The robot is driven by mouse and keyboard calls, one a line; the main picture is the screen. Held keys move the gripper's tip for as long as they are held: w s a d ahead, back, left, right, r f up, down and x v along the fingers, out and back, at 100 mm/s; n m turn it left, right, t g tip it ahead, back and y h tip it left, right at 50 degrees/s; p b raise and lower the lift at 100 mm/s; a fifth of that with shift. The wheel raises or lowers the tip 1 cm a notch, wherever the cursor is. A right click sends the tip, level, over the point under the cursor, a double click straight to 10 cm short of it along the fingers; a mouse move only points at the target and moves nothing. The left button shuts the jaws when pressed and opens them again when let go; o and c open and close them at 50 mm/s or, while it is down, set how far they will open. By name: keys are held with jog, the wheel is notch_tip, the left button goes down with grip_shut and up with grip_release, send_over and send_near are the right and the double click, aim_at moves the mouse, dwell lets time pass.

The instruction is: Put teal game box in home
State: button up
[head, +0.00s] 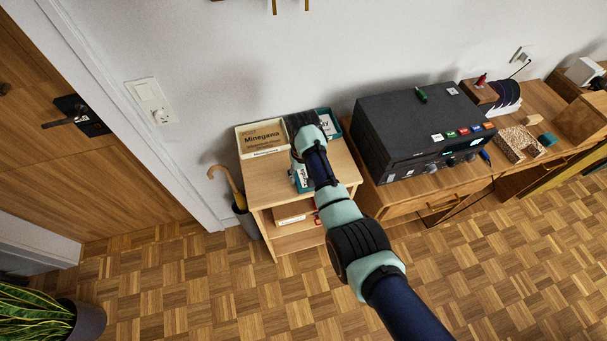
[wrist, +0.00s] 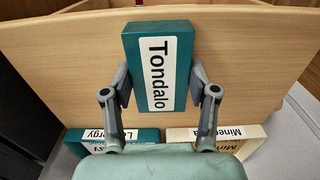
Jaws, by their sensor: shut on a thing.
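The teal game box labelled Tondalo (wrist: 128,50) is held between the two fingers of my gripper (wrist: 159,86) in the wrist view. The fingers press on its two long sides. It is over the wooden top of a small cabinet (wrist: 60,60). I cannot tell whether it touches the top. No spot marked as home is readable in these frames.
A cream Minegawa box (head: 262,137) and another teal box (head: 328,121) sit at the wall end of the cabinet top. The bare wood between them and the front edge is free. A black case (head: 400,120) stands close on the right, an umbrella stand (head: 245,218) on the left.

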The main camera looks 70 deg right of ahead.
aim_at(303, 176)
jog(key=o, duration=1.3)
jog(key=shift+c, duration=0.2)
notch_tip(303, 176, up, 12)
jog(key=p, duration=0.3)
jog(key=shift+r, duration=0.1)
